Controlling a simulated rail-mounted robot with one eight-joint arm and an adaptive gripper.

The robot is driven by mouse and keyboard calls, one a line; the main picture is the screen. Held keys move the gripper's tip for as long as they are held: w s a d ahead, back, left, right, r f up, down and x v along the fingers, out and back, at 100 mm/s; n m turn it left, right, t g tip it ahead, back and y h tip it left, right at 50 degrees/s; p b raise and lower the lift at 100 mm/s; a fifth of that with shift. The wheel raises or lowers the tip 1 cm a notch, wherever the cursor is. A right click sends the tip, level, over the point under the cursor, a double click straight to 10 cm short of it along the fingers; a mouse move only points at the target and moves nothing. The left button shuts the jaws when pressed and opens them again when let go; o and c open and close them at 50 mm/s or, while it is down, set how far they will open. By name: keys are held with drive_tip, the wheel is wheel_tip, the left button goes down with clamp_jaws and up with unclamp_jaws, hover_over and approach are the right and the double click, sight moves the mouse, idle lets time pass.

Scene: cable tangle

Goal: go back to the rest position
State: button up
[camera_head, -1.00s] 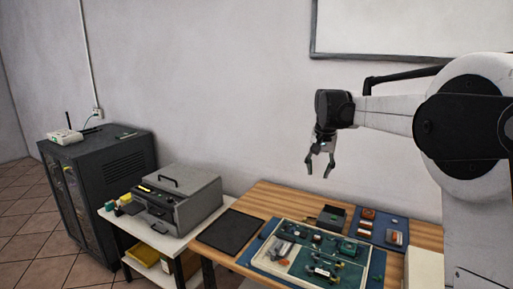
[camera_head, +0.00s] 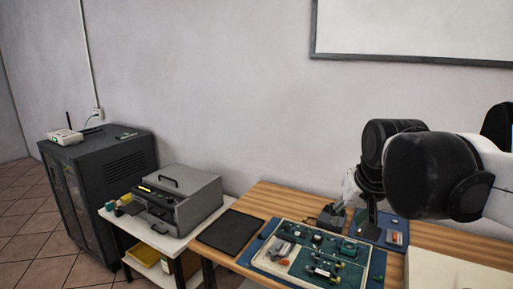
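My arm reaches in from the right edge, and its dark wrist hangs over the right part of the wooden table (camera_head: 262,198).
A board with several parts (camera_head: 262,262) lies on the table, with a black mat (camera_head: 229,232) to its left. A dark box (camera_head: 331,218) stands behind it, near a blue mat (camera_head: 392,222). A grey case (camera_head: 180,200) sits on a white side table (camera_head: 160,240), beside a dark cabinet (camera_head: 115,165).

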drive_tip(key=s+f, duration=0.4)
drive_tip(key=s, duration=0.2)
drive_tip(key=s+f+n+t, duration=0.1)
drive_tip(key=s+f, duration=0.3)
drive_tip(key=s, duration=0.3)
drive_tip(key=shift+s+f+t, duration=0.25)
drive_tip(key=shift+f+t, duration=0.05)
drive_tip(key=shift+f, duration=0.05)
idle(0.9)
